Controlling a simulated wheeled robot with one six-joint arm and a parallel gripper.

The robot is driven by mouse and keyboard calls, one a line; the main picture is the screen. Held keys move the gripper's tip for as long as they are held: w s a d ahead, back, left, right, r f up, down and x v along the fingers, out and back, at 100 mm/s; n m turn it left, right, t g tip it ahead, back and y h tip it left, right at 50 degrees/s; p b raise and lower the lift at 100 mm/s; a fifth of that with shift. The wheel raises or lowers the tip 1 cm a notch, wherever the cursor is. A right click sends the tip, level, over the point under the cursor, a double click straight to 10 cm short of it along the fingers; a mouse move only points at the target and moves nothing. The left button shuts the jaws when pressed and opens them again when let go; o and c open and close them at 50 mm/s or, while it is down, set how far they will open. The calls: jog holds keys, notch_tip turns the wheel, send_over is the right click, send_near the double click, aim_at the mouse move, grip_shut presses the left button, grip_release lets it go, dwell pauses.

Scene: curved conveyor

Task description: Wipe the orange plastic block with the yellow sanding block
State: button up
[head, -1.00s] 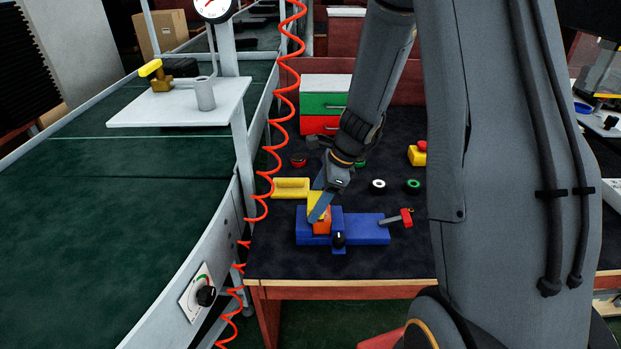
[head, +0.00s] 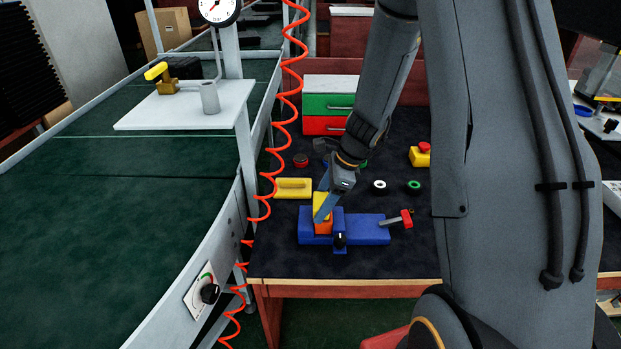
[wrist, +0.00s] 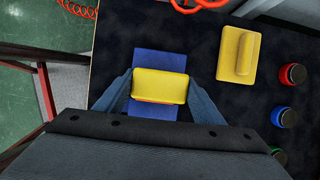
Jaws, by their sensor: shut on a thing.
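The yellow sanding block (wrist: 160,86) is between the two blue-grey fingers of my gripper (wrist: 160,95) in the wrist view. My gripper is shut on it. In the head view my gripper (head: 323,205) holds the sanding block (head: 321,202) at the orange plastic block (head: 323,227), directly above or touching it; I cannot tell which. The orange block sits in the blue vise (head: 368,230). In the wrist view only a thin orange edge (wrist: 158,102) shows under the sanding block, which hides the rest.
A yellow float with a handle (head: 293,188) lies just behind and left of the vise. Tape rolls (head: 379,185) and a yellow box with a red button (head: 420,156) lie farther back. A red coiled hose (head: 268,175) hangs at the left. The dark mat's front is clear.

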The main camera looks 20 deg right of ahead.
jog(key=shift+w+a, duration=0.2)
jog(key=shift+a, duration=0.4)
jog(key=shift+w+a, duration=0.15)
jog(key=shift+a, duration=0.4)
jog(key=shift+a+r+p, duration=0.15)
jog(key=shift+r+p, duration=0.1)
jog(key=shift+p, duration=0.3)
notch_tip(320, 180, up, 3)
jog(key=shift+s+f+p, duration=0.1)
jog(key=shift+p, duration=0.7)
notch_tip(320, 180, up, 5)
jog(key=p, duration=0.4)
jog(key=shift+p, duration=0.3)
jog(key=shift+f, duration=0.1)
